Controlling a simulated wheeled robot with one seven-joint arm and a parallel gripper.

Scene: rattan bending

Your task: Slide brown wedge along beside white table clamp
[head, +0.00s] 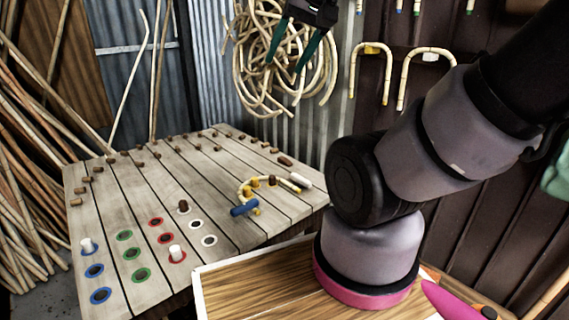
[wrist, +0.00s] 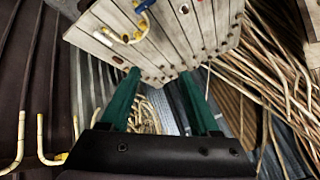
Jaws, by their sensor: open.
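The plank table (head: 150,190) carries a bent pale rattan piece (head: 243,184) held among yellow pegs (head: 254,182). A white cylinder (head: 301,181), probably the white table clamp, lies at its right end, and a blue cylinder (head: 244,208) lies at its near end. A brown block (head: 285,160), possibly the brown wedge, lies near the table's right edge; a darker brown piece (head: 272,181) sits by the rattan. I cannot tell which is the wedge. My gripper (head: 285,67) is open and empty, high above the table's far right side. Its green fingers also show in the wrist view (wrist: 159,72).
Coloured rings (head: 101,295), with white pegs (head: 176,252) and a brown peg (head: 183,206), occupy the table's near left. Rows of brown pegs line the far part. Coiled rattan (head: 265,85) and hooked canes (head: 387,75) hang behind. My arm hides the right side.

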